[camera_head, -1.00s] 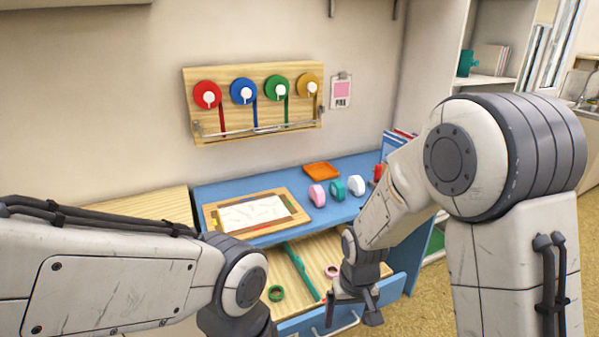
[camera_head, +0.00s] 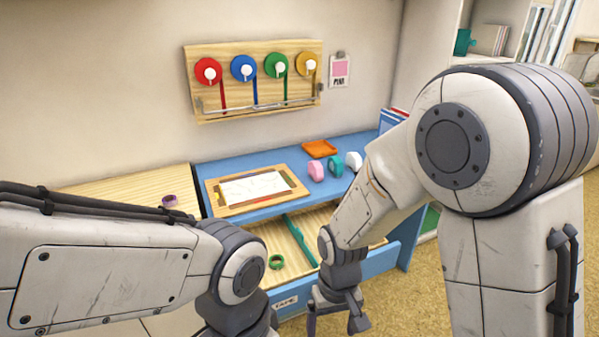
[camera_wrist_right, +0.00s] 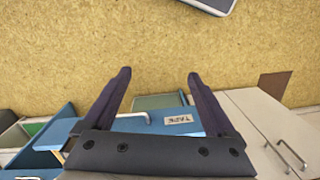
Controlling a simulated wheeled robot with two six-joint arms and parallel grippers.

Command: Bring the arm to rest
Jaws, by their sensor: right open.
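My right gripper (camera_head: 336,318) is open and empty in front of the open drawer (camera_head: 378,266), low in the head view. In the right wrist view its two dark fingers (camera_wrist_right: 157,80) stand apart with nothing between them; the floor and the labelled drawer front (camera_wrist_right: 160,125) show beyond. My left arm crosses the lower left of the head view. Its gripper is out of frame.
A green tape roll (camera_head: 276,262) lies in the drawer. A purple roll (camera_head: 169,201) sits on the wooden top at left.

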